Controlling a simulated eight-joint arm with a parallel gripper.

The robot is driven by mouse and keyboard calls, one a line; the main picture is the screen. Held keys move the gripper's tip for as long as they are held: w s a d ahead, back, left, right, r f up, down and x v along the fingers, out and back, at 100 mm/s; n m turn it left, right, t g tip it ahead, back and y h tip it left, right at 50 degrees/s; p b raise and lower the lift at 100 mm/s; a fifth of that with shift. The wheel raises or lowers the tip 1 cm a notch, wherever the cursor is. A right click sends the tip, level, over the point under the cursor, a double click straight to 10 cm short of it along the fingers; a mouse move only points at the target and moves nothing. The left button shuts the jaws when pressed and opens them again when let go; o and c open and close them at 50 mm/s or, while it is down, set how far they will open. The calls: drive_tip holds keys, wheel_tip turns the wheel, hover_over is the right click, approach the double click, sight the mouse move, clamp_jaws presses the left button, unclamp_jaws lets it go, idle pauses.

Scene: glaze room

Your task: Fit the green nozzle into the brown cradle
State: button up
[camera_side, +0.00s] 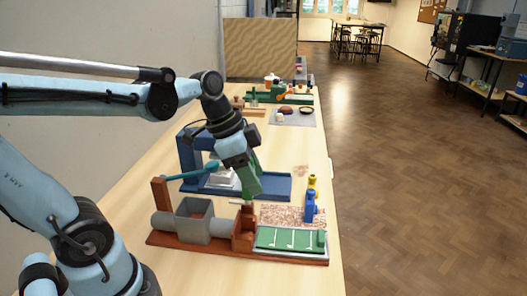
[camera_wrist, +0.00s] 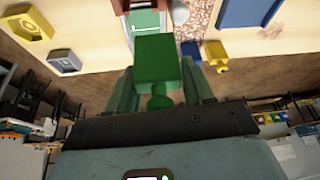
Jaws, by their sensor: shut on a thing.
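My gripper (camera_side: 251,188) points down over the middle of the brown base in the side view. In the wrist view my gripper (camera_wrist: 160,84) is shut on the green nozzle (camera_wrist: 155,60), a block with a narrow neck, between its two fingers. In the side view the nozzle is hard to tell from the greenish gripper end. The brown cradle (camera_side: 243,236) appears to be the upright block on the base, just below the gripper's tip. I cannot tell whether nozzle and cradle touch.
Beside the cradle are a grey square box (camera_side: 194,221) and a green panel with white marks (camera_side: 284,239). A blue press-like stand (camera_side: 270,187) is behind. Blue (camera_side: 310,207) and yellow (camera_side: 312,184) pieces stand to the right, near the table edge.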

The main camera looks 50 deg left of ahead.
sight(246, 199)
drive_tip(key=shift+s+d+f, duration=0.1)
drive_tip(key=shift+s+f, duration=0.15)
drive_tip(key=shift+s, duration=0.25)
drive_tip(key=shift+s+d+f, duration=0.1)
drive_tip(key=shift+s+f, duration=0.1)
drive_tip(key=shift+s, duration=0.25)
drive_tip(key=shift+w+a+f, duration=0.1)
drive_tip(key=shift+f, duration=5.1)
drive_tip(key=shift+c, duration=0.2)
drive_tip(key=o, duration=1)
drive_tip(key=shift+o, duration=0.6)
drive_tip(key=shift+r, duration=3.5)
